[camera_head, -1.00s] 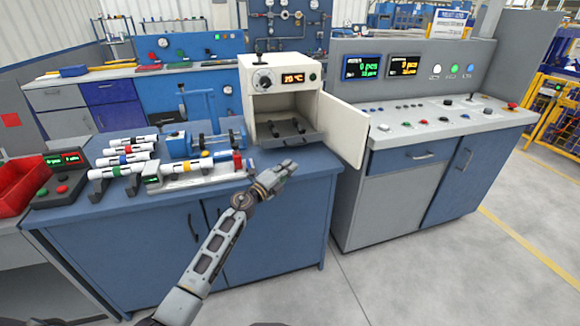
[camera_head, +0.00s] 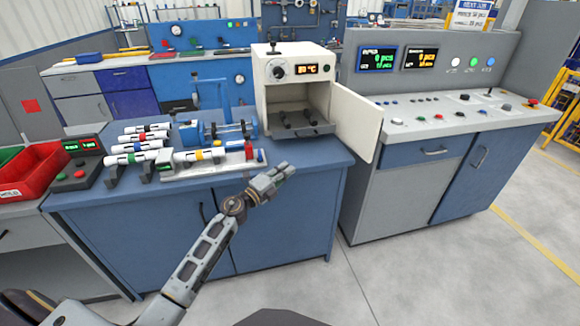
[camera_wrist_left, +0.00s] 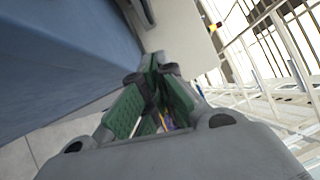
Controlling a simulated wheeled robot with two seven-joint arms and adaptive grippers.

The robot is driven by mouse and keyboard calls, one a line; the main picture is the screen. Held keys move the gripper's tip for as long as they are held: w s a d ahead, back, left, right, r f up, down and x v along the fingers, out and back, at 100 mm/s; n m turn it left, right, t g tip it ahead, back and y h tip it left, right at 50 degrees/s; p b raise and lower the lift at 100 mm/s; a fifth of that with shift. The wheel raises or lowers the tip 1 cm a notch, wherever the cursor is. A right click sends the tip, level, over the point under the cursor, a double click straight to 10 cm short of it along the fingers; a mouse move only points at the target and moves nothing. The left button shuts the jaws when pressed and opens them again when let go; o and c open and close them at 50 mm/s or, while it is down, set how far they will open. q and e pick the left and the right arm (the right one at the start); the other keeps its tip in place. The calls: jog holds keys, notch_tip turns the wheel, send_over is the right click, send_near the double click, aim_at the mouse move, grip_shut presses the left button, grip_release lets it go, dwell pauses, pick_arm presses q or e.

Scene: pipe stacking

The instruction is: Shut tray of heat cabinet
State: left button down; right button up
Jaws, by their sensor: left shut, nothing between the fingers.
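The heat cabinet (camera_head: 290,52) is a cream box at the back right of the blue table, with a dial and a lit display. Its door (camera_head: 355,125) stands open to the right. Its dark tray (camera_head: 300,131) sticks out of the front of the opening, with two dark supports on it and no pipe on them. My left gripper (camera_head: 283,172) is shut and empty, in front of and below the tray, apart from it. In the left wrist view its green-padded fingers (camera_wrist_left: 153,85) are together near the table edge. My right gripper is not in view.
A rack of white pipes with coloured bands (camera_head: 140,147) and a fixture holding a pipe (camera_head: 205,160) stand on the table, left of the cabinet. A red bin (camera_head: 40,172) is at the far left. A control console (camera_head: 440,115) stands to the right.

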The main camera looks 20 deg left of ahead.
pick_arm(q)
jog(key=shift+v, duration=0.9)
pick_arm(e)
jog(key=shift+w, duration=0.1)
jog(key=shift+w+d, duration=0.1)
